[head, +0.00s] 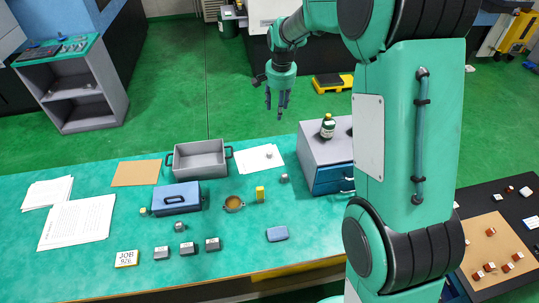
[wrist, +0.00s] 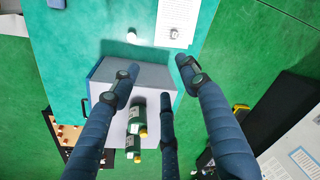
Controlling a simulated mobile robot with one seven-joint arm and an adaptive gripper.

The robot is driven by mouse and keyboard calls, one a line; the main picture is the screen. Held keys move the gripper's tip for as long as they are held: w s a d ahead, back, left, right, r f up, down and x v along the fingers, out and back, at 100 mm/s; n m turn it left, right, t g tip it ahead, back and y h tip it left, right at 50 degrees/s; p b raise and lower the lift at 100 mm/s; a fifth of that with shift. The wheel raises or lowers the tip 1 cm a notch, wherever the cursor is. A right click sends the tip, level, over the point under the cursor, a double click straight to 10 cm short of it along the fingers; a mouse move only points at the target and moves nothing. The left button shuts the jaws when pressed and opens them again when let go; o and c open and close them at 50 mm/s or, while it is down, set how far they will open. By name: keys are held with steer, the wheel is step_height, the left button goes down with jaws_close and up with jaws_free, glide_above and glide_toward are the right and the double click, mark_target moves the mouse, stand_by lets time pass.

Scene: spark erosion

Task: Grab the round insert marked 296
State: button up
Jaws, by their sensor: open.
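My gripper (head: 278,104) hangs open and empty above the floor beyond the table's far edge. In the wrist view its spread fingers (wrist: 158,78) are over the grey cabinet. I cannot read 296 on any piece. Small grey pieces stand on the table: one (head: 269,155) on a white sheet, one (head: 284,178) by the cabinet, one (head: 179,227) before the blue box, and a yellow-topped one (head: 144,211). In the wrist view one piece (wrist: 174,34) is on the printed sheet and a pale one (wrist: 131,38) is beside it.
The grey cabinet (head: 318,149) carries a green bottle (head: 327,127). A grey tray (head: 201,160), blue box (head: 176,197), brown cup (head: 233,203), yellow cylinder (head: 260,193), blue block (head: 277,234), several labelled grey blocks (head: 187,249) and a JOB sign (head: 126,258) stand on the table.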

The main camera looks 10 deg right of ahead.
steer(key=w+f+m, duration=0.1)
steer(key=w+f, duration=0.6)
steer(key=f, duration=0.3)
steer(key=m+g+p, duration=0.1)
steer(key=m+g, duration=0.1)
glide_above(270, 153)
step_height(270, 153, down, 12)
steer(key=shift+f, duration=4.2)
steer(key=shift+a+f, duration=0.1)
steer(key=shift+f, duration=2.5)
